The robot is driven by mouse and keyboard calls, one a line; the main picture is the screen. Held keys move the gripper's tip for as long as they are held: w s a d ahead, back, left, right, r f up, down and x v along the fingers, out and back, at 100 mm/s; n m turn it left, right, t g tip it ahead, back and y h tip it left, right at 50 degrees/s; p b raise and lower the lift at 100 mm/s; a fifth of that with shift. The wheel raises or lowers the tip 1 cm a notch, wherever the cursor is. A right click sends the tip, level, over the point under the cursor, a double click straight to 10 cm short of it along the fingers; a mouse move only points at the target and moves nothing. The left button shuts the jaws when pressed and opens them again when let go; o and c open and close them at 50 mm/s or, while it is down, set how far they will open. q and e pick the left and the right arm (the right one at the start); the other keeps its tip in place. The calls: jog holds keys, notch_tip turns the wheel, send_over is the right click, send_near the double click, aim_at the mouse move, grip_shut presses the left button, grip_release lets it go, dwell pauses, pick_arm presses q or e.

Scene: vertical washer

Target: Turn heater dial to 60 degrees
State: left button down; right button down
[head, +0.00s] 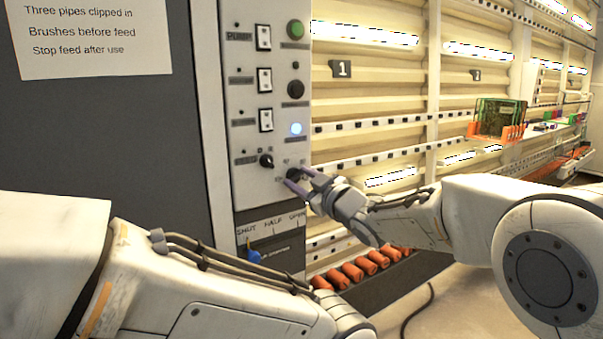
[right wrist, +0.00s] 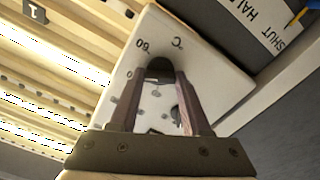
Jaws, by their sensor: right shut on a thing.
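The heater dial (right wrist: 160,66) is a small dark knob near the end of the white control panel (head: 250,100). In the right wrist view, "60" and "°C" are printed beside it. My right gripper (head: 297,181) is at the panel's lower right, its fingers shut on the dial; they also show in the right wrist view (right wrist: 163,75). The fingers hide much of the dial, so its exact pointing angle cannot be told. My left arm crosses the bottom of the head view, with its gripper out of frame.
Another black knob (head: 266,161) sits just left of the dial. Switches, a green button (head: 295,29) and a lit blue-white lamp (head: 296,129) are above. Lit racks (head: 375,100) stand to the right.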

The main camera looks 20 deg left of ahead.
jog(key=m+p, duration=0.3)
jog(key=m, duration=0.2)
jog(key=shift+m, duration=0.3)
jog(key=shift+f+m+p, duration=0.15)
jog(key=shift+m+p, duration=0.8)
jog(key=shift+m, duration=1.25)
jog(key=shift+c, duration=1.8)
grip_release()
jog(key=shift+s, duration=0.1)
